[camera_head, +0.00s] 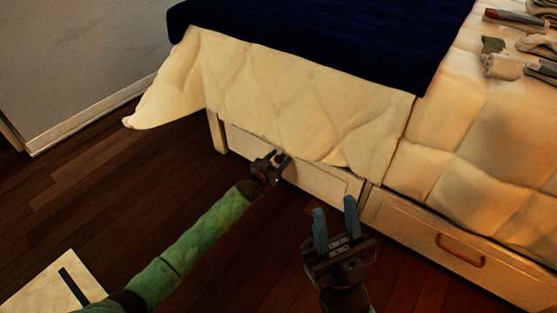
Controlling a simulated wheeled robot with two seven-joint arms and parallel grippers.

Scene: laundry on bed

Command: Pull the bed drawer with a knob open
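The white drawer (318,183) on the left part of the bed's side lies partly under the hanging cream quilt. My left gripper (280,157) is at its front, just below the quilt's edge. A small reddish spot shows between the fingers, possibly the knob; the gripper hides most of that place. Whether the fingers are shut on it I cannot tell. The drawer front looks about flush with the bed frame. My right gripper (336,222) is open and empty, in front of the bed, with its two blue fingers apart.
A second drawer (420,236) with a bar handle (460,251) is to the right. The cream quilt (300,105) hangs over the bed's side under a dark blue blanket (330,35). Folded laundry (503,66) lies at top right.

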